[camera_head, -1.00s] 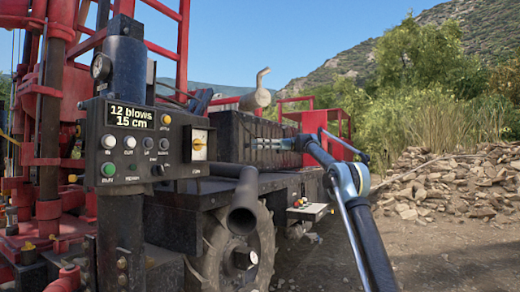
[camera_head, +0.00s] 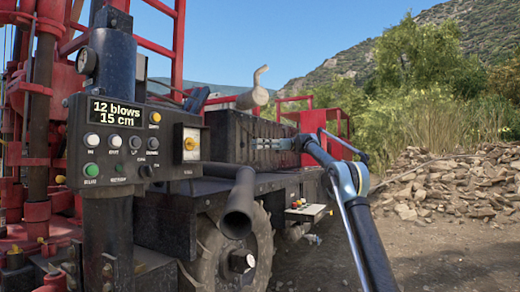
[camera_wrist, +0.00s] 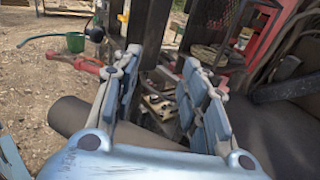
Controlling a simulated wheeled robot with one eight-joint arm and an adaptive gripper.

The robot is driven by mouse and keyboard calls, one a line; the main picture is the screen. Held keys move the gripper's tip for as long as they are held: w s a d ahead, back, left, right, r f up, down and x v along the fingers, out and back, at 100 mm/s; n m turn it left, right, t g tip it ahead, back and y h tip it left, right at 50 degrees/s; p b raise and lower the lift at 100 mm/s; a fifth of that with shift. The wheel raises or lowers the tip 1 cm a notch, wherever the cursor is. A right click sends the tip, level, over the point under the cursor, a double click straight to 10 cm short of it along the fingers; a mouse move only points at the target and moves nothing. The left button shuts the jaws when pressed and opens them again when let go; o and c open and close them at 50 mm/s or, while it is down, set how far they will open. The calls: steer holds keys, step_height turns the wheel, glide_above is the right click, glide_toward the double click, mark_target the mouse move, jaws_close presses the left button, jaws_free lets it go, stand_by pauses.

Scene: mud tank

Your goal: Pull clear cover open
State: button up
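The clear cover (camera_head: 191,143) is a small pale-framed box on the right end of the black control panel (camera_head: 113,170). A yellow knob shows inside it, and it appears closed. My gripper (camera_head: 254,144) is to the right of the cover in the head view, apart from it in the picture, in front of a dark ribbed box. In the wrist view my gripper (camera_wrist: 160,62) has its two blue-grey fingers spread, with nothing between them. I cannot make out the cover in the wrist view.
A dark pipe (camera_head: 240,205) sticks out below and right of the panel. A large wheel (camera_head: 238,255) stands beneath it. Rubble (camera_head: 450,190) lies at the right, with bare ground in front.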

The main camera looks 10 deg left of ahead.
steer(key=c, duration=0.6)
steer(key=shift+s+r+t, duration=0.1)
steer(key=shift+r+t, duration=0.1)
steer(key=shift+t, duration=0.1)
jaws_close()
steer(key=s+d+f+n+t+y, duration=0.2)
steer(key=s+d+n+t+y, duration=0.2)
steer(key=s+d+n+t, duration=0.45)
steer(key=s+a+n+t, duration=0.1)
steer(key=s+a, duration=0.3)
steer(key=a, duration=0.6)
steer(key=shift+s+a+r+t, duration=0.15)
steer(key=shift+a+t, duration=0.05)
steer(key=shift+t, duration=0.55)
